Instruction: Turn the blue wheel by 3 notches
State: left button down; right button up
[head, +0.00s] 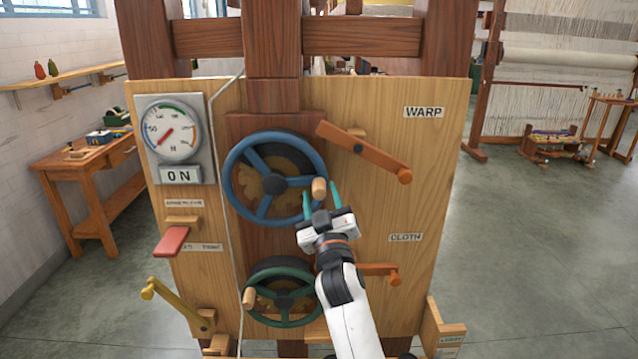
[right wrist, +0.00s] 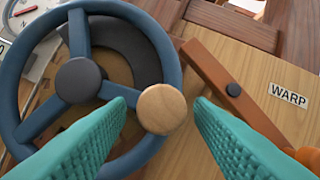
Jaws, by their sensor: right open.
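The blue wheel (head: 238,202) is mounted upright on the wooden panel, with dark hub and blue spokes. Its pale wooden knob (head: 319,187) sits at the right side of the rim. My right gripper (head: 321,200) is open, with its teal fingers on either side of the knob in the head view. In the right wrist view the blue wheel (right wrist: 168,62) fills the left half. My left gripper is not in view.
A green wheel (head: 283,321) with its own knob is below. An orange lever (head: 365,152) marked WARP is at upper right, another orange lever (head: 378,269) by CLOTH.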

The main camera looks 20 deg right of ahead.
jog(key=shift+x, duration=1.35)
jog(key=shift+c, duration=0.6)
grip_shut()
